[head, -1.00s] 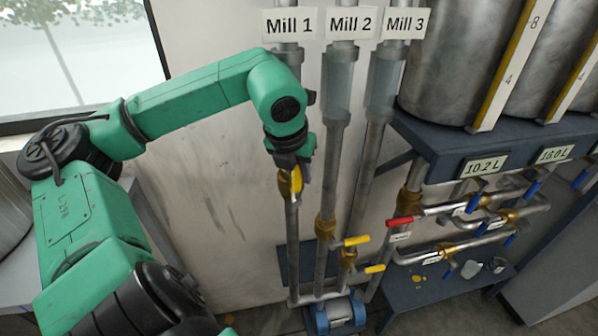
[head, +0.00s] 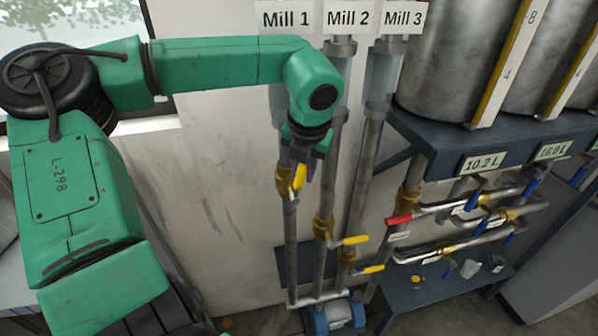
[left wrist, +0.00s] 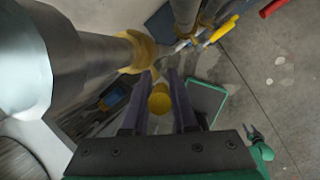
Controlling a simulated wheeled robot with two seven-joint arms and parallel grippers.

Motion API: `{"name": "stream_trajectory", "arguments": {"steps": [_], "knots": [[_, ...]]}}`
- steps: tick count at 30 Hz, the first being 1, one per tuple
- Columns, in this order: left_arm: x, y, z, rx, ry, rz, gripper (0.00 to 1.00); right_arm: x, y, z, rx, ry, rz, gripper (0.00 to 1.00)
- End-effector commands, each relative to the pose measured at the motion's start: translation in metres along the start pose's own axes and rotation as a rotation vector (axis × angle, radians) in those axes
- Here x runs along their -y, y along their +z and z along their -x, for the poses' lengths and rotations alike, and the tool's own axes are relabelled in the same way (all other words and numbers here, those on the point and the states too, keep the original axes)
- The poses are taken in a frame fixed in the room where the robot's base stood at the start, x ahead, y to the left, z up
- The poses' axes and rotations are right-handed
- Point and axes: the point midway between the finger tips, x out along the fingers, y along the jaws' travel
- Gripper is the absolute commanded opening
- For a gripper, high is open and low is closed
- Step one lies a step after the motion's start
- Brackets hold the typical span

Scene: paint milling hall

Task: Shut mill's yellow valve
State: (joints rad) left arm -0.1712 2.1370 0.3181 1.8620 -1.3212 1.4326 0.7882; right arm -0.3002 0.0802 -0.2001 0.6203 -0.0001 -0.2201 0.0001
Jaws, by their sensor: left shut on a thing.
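The yellow valve handle (head: 299,177) of Mill 1 is on a brass valve (head: 283,182) in the left-hand pipe, under the Mill 1 sign (head: 285,18). In the left wrist view the yellow handle (left wrist: 160,98) lies between the two dark fingers, beside the brass valve body (left wrist: 140,50). My right gripper (left wrist: 254,134) shows small and dark at the lower right there; its jaw state is unclear.
Mill 2 and Mill 3 pipes stand close to the right, their yellow handles (head: 350,240) (head: 370,269) pointing right. A red-handled valve (head: 400,219) and several blue-handled ones are further right, below the tank shelf (head: 440,150). A blue pump (head: 335,315) is below.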

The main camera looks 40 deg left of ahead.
Motion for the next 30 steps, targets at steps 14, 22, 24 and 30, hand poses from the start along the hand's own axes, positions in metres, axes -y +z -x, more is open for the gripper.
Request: {"name": "stream_trajectory", "arguments": {"steps": [14, 22, 24, 30], "knots": [[0.02, 0.01, -0.011, -0.182, 0.256, -0.107, 0.0, 0.001, 0.001, -0.013, -0.001, -0.001, 0.0, 0.56], [0.023, 0.012, -0.014, -0.225, 0.313, -0.131, 0.0, 0.001, 0.001, -0.013, -0.001, -0.001, 0.0, 0.56], [0.024, 0.012, -0.014, -0.229, 0.318, -0.133, 0.0, 0.001, 0.001, -0.013, -0.001, -0.001, 0.0, 0.56], [0.024, 0.012, -0.014, -0.232, 0.322, -0.134, 0.0, 0.001, 0.001, -0.013, -0.001, -0.001, -0.001, 0.56]]}}
